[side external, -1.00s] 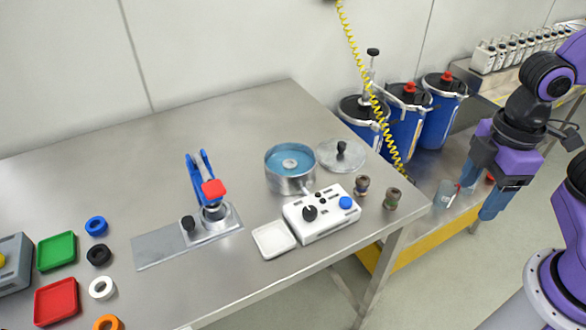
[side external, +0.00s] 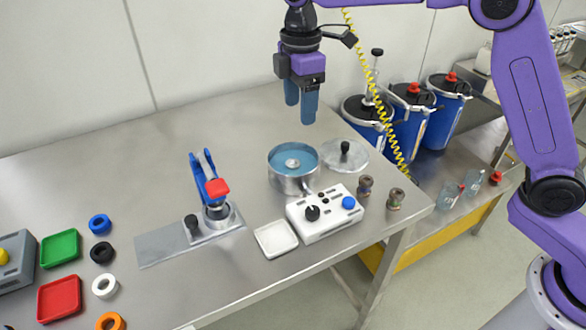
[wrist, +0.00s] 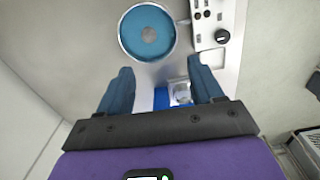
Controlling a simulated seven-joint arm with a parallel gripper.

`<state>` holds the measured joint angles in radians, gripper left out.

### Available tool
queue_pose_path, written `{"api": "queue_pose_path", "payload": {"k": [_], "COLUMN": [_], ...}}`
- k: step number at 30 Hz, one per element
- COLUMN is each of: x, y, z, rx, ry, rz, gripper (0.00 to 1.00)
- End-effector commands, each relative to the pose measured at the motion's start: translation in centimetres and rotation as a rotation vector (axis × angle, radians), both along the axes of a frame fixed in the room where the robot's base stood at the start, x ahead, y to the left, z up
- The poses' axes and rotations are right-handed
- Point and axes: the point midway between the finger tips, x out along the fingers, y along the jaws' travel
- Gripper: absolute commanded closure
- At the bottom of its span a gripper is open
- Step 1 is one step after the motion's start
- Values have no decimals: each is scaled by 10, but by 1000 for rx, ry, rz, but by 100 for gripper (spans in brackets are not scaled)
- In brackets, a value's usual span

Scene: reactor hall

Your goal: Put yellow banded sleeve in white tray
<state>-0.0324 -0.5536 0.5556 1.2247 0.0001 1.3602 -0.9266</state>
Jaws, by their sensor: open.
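Two small dark sleeves stand upright near the right edge of the table in the side view, a left one (side external: 365,186) and a right one (side external: 395,199). Their bands are too small for me to tell which is yellow. The white tray (side external: 276,239) is shallow and looks empty, left of the white control box. Its pale square also shows in the wrist view (wrist: 213,58). My gripper (side external: 299,112) is open and empty, well above the table near the round metal pan. Its two blue fingers also show in the wrist view (wrist: 160,68). No sleeve shows there.
The control box (side external: 324,213) stands between tray and sleeves. A blue-handled clamp (side external: 207,182) rises left of the tray. Coloured rings and trays lie far left. A yellow coiled cable (side external: 378,100) hangs behind.

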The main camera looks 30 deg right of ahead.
Motion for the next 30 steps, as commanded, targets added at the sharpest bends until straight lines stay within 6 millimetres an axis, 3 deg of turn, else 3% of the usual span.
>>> {"api": "queue_pose_path", "payload": {"k": [4,11,24,30], "x": [22,30,29,29], "y": [3,2,1,2], "z": [-4,-15,-96,-121], "rx": [-1,-3,-4,-2], "ry": [1,4,5,2], "rz": [29,42,40,40], "gripper": [34,34,34,34]}}
